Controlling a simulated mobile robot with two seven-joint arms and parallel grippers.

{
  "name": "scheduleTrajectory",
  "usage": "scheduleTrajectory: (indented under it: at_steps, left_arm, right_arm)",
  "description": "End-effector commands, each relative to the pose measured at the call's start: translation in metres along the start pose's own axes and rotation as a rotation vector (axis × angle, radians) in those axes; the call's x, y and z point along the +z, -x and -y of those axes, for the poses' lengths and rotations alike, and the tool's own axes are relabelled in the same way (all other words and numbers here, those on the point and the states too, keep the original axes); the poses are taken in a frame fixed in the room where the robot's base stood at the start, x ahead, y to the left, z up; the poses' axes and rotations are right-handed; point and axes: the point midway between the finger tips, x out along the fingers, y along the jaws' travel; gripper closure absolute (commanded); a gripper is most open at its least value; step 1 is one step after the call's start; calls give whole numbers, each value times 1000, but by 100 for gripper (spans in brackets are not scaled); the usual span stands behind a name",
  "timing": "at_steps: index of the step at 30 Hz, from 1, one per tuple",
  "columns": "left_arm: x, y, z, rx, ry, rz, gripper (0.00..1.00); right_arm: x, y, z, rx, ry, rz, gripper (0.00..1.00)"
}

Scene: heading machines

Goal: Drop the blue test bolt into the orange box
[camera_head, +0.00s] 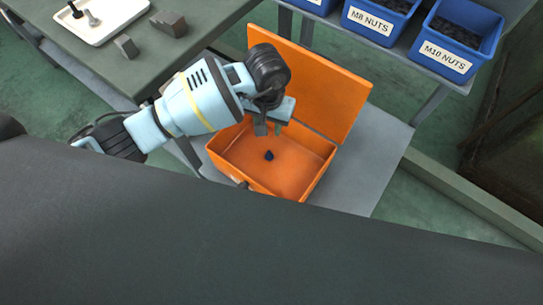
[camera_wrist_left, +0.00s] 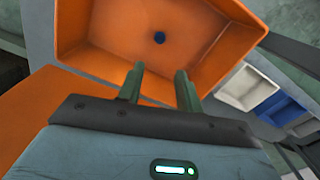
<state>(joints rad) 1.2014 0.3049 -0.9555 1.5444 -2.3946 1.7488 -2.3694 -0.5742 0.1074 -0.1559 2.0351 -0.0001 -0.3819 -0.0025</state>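The orange box (camera_head: 318,172) stands with its lid raised at the back; its inside also shows in the left wrist view (camera_wrist_left: 95,40). The small dark blue test bolt (camera_head: 269,155) shows inside the box against its floor, and in the left wrist view (camera_wrist_left: 159,38) it is a blue dot beyond the fingertips. I cannot tell for sure whether it touches the floor. My left gripper (camera_head: 269,129) is over the box, fingers pointing down. In the left wrist view its fingers (camera_wrist_left: 160,70) are apart with nothing between them. My right gripper is not in view.
Blue bins labelled M8 NUTS (camera_head: 366,23) and M10 NUTS (camera_head: 446,52) stand on a shelf at the upper right. A bench at the upper left holds a white tray (camera_head: 110,25) with bolts and a grey block (camera_head: 169,23). The box stands on a grey surface (camera_head: 375,165).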

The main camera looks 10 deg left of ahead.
Motion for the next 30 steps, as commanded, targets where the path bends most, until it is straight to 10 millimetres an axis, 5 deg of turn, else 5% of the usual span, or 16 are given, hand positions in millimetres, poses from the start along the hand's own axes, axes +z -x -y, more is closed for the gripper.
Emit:
scheduleTrajectory:
  at_steps: [8,21,30]
  left_arm:
    - [-1,10,0,0,0,-3,65]
    - [0,71,0,0,-1,-2,65]
    - [0,78,0,0,0,1,65]
  right_arm:
    - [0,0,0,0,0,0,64]
    - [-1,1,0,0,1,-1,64]
    - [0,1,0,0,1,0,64]
